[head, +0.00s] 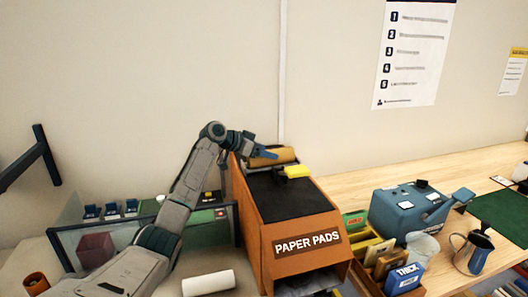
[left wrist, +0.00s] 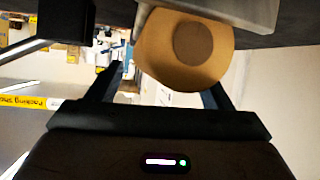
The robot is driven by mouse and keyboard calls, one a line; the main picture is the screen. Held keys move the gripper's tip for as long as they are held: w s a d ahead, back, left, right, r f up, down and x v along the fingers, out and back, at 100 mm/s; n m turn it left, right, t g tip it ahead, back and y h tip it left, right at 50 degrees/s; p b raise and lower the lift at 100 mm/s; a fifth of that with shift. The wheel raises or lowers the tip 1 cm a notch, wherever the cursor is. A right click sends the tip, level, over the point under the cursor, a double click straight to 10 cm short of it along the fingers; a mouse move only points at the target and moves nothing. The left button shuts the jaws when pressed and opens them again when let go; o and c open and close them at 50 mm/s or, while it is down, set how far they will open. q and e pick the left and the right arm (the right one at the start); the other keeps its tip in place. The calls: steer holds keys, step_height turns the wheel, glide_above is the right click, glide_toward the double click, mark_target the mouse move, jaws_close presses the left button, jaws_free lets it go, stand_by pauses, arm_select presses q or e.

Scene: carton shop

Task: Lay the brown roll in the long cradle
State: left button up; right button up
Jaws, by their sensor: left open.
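The brown roll (head: 273,157) lies at the top of the orange paper pads box, at its far end. My left gripper (head: 264,153) is at the roll's left end, open. In the left wrist view the round end of the brown roll (left wrist: 165,62) shows close up, between the two spread fingers of the left gripper (left wrist: 160,88) or just beyond them. A pale grey piece (left wrist: 255,12) borders the roll there; it may be part of the long cradle, but I cannot tell. My right gripper is not in view.
A white roll (head: 208,283) lies at the front.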

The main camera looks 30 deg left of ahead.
arm_select(q)
steer(key=shift+r, duration=0.35)
steer(key=shift+a+r+p, duration=0.1)
steer(key=shift+r+p, duration=0.35)
steer(key=shift+p, duration=0.15)
steer(key=shift+s+a+f+b, duration=0.1)
steer(key=shift+s+a+b, duration=0.35)
steer(key=shift+s+b, duration=0.25)
steer(key=b+v, duration=0.3)
steer(key=v, duration=0.7)
steer(key=shift+r, duration=0.25)
steer(key=shift+s+d, duration=0.1)
